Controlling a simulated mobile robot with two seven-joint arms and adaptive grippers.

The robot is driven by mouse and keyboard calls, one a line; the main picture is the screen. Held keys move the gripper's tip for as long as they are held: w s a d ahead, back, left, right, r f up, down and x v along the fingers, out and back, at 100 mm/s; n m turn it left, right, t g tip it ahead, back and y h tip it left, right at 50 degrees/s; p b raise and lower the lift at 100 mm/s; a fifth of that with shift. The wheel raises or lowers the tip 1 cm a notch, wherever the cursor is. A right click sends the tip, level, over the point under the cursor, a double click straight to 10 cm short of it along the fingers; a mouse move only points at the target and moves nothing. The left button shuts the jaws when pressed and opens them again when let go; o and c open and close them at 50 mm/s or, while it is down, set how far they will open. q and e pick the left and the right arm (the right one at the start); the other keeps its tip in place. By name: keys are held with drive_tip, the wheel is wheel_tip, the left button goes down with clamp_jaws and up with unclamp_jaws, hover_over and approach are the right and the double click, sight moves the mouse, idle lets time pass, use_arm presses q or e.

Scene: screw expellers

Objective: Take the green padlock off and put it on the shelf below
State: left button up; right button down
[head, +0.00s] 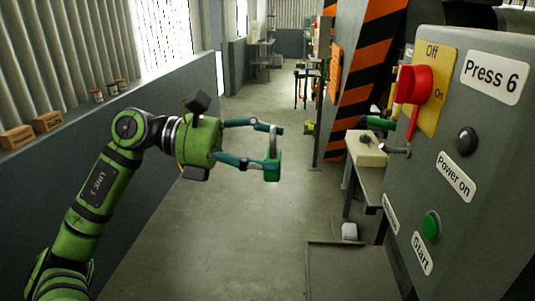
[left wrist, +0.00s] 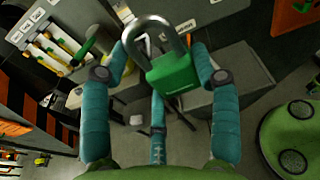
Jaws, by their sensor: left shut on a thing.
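The green padlock (head: 272,167) with a steel shackle hangs at the fingertips of my left gripper (head: 264,148) in the head view, clear of the press control box. My left gripper is shut on it. In the left wrist view the padlock (left wrist: 173,75) sits between the blue-green fingers (left wrist: 165,75), its shackle toward the top; I cannot tell whether the shackle is latched. The red switch handle (head: 414,84) on the yellow Off/On plate (head: 437,88) is right of the padlock, with no padlock on it. My right gripper is out of view.
The grey Press 6 control box (head: 465,150) fills the right side. A low grey surface with a rim (head: 345,243) lies below it, near a small white block (head: 349,231). A wall ledge at left holds boxes (head: 47,121) and jars. The middle floor is clear.

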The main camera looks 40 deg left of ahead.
use_arm(q)
drive_tip(key=f+b+v, duration=0.1)
drive_tip(key=b+v, duration=0.2)
drive_tip(key=v, duration=0.3)
drive_tip(key=shift+s+a+b, duration=0.3)
drive_tip(key=shift+a, duration=0.05)
idle(0.8)
idle(0.7)
